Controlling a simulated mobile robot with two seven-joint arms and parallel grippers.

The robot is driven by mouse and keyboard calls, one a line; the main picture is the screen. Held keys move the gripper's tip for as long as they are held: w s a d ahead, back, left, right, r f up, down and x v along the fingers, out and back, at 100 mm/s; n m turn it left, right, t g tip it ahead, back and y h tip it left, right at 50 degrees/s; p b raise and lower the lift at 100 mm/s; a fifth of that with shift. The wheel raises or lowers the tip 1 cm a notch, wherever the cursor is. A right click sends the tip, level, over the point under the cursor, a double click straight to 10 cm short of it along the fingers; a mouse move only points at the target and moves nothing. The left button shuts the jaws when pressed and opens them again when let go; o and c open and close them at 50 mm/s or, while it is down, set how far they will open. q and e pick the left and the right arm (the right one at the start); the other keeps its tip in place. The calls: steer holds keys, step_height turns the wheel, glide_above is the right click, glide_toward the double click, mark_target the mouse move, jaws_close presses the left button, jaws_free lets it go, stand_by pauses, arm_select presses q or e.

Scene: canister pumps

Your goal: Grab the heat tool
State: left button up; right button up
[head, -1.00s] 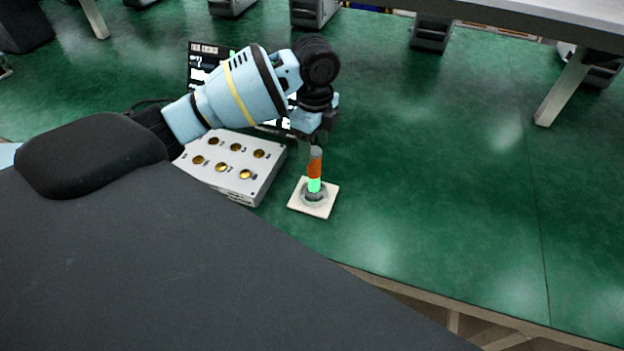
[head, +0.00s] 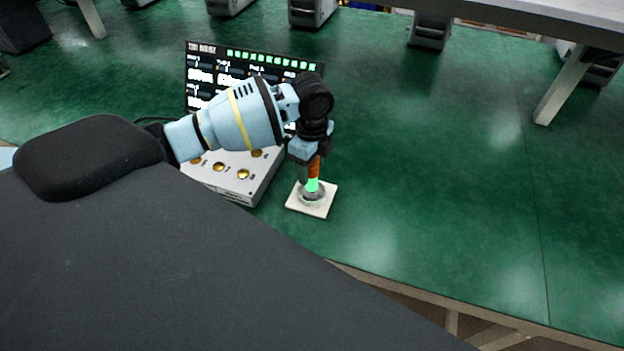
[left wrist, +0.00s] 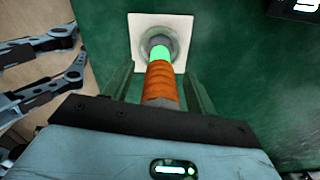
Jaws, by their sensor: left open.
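The heat tool (head: 314,168) has an orange ribbed handle and a glowing green band. It stands upright in a round grey holder on a white square base (head: 325,206). It also shows in the left wrist view (left wrist: 160,82), pointing away from the camera into the holder. My left gripper (head: 310,172) is over the tool from above. Its two open fingers (left wrist: 160,92) are on either side of the orange handle, with a visible gap on each side. The tool's upper end is hidden by the gripper. I do not see my right gripper in the head view.
A white box with brass knobs (head: 243,174) stands just left of the base, with a dark display screen (head: 205,70) behind it. The green table (head: 440,180) is clear to the right. Jointed grey metal parts (left wrist: 45,70) show at the left of the left wrist view.

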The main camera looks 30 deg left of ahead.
arm_select(q)
jaws_close()
steer(key=shift+r, duration=0.2)
stand_by(0.4)
